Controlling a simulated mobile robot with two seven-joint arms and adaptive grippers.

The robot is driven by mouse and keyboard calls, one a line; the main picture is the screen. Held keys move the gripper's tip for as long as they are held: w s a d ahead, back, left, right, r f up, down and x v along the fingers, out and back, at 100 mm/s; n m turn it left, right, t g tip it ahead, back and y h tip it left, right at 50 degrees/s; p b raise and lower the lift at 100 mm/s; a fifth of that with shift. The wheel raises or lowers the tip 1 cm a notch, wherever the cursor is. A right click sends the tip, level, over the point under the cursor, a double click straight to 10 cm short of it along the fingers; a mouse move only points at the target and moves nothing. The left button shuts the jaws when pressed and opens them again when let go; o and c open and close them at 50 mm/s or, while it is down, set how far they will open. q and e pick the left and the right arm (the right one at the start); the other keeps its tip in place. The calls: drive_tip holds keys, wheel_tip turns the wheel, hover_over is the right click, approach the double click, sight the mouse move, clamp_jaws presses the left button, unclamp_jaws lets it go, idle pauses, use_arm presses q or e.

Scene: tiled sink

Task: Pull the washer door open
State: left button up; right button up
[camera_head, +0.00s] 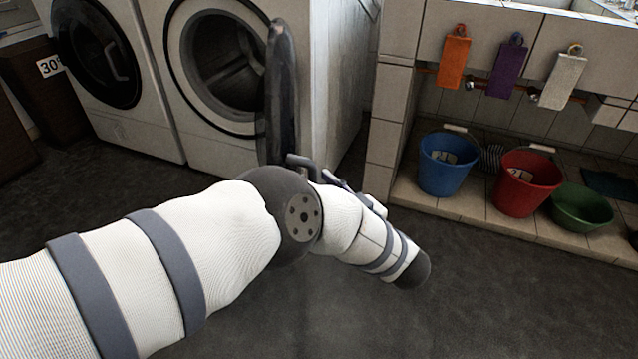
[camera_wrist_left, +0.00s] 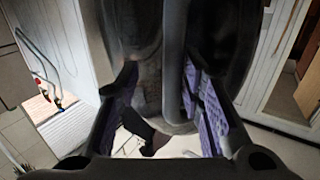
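The right-hand washer's round dark door (camera_head: 281,90) stands swung open in the head view, seen nearly edge-on. Its drum opening (camera_head: 222,68) is uncovered. My left gripper (camera_head: 312,172) is by the door's lower edge, partly hidden behind my arm. In the left wrist view the dark door fills the upper middle, with its grey bar handle (camera_wrist_left: 174,60) running down the centre. The two purple-padded fingers of my left gripper (camera_wrist_left: 162,78) stand apart, one on each side of the handle, with a visible gap on the left. My right gripper is in neither view.
A second washer (camera_head: 97,50) with its door shut stands at the left. A tiled sink stand (camera_head: 392,125) is at the right, with a blue bucket (camera_head: 446,163), a red bucket (camera_head: 522,184) and a green basin (camera_head: 580,209) on its ledge. The dark floor (camera_head: 480,300) in front is clear.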

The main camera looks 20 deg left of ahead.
use_arm(q)
drive_tip(key=v, duration=0.7)
